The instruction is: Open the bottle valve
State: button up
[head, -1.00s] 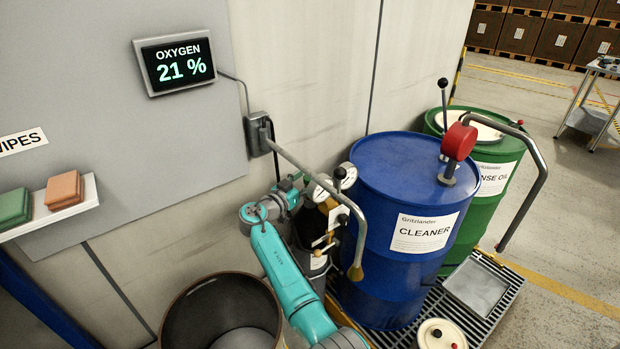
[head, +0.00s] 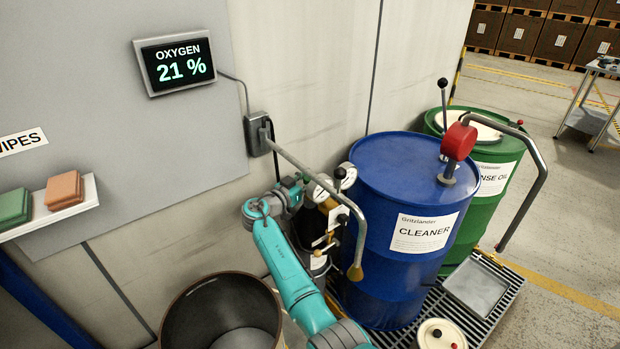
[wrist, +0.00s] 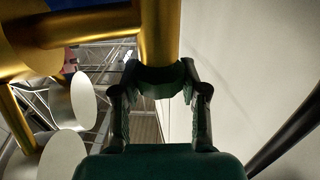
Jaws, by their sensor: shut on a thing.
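The dark gas bottle (head: 312,238) stands between the wall and the blue drum, with brass fittings and two round gauges at its top. One gauge (head: 347,174) shows beside the pump's bent pipe. In the wrist view, a dark green valve knob (wrist: 160,80) sits on the end of a thick brass valve body (wrist: 158,35). My gripper (wrist: 160,98) is shut on this knob, one finger on each side of it. In the head view the fingers are mostly hidden behind the pipe and fittings. How far the valve is turned cannot be told.
The blue CLEANER drum (head: 402,190) stands right of the bottle, with a bent pipe (head: 318,182) crossing close to my arm. An open bin (head: 224,312) is at the lower left. The oxygen display (head: 176,62) on the wall reads 21 %. A green drum (head: 488,170) stands behind.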

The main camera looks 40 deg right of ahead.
jog(key=shift+w+m+g+h, duration=0.1)
jog(key=shift+m+g+h, duration=0.2)
jog(key=shift+m+g, duration=1.5)
jog(key=shift+g, duration=0.9)
jog(key=shift+m+g, duration=0.4)
jog(key=shift+g, duration=0.4)
jog(key=o, duration=1.2)
jog(key=shift+c, duration=0.2)
jog(key=a, duration=0.7)
jog(key=shift+w+a, duration=0.25)
jog(key=shift+w, duration=0.15)
